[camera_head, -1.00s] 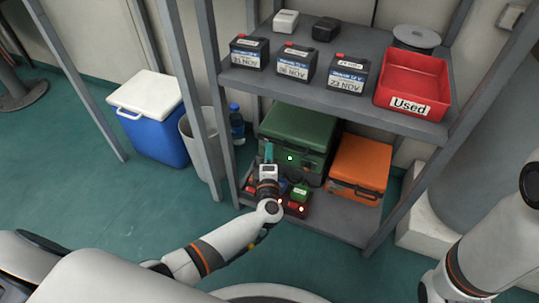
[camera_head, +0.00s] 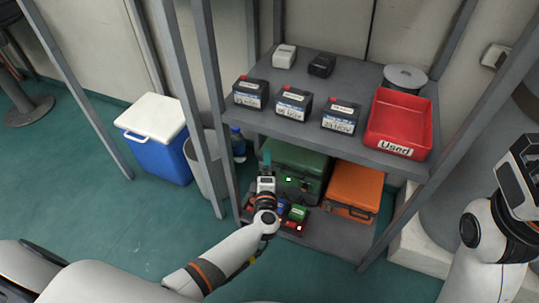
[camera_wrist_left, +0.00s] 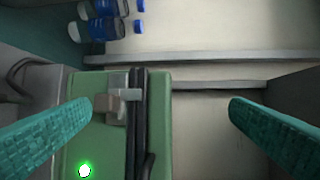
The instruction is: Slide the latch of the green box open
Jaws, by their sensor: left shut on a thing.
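The green box (camera_head: 308,162) stands on the lower shelf, with a bright green light dot on its front. In the left wrist view its green surface (camera_wrist_left: 100,150) fills the lower left, beside dark bars. The latch (camera_wrist_left: 118,105), a small brown-grey piece, lies close to the left fingertip. My left gripper (camera_head: 266,160) is at the box's left front.
An orange case (camera_head: 354,188) stands right of the green box. A red tray (camera_head: 288,226) with small coloured items lies in front. The upper shelf (camera_head: 270,122) overhangs them, with batteries and a red bin (camera_head: 398,130). Shelf posts stand either side. Bottles (camera_wrist_left: 100,20) show beyond the box.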

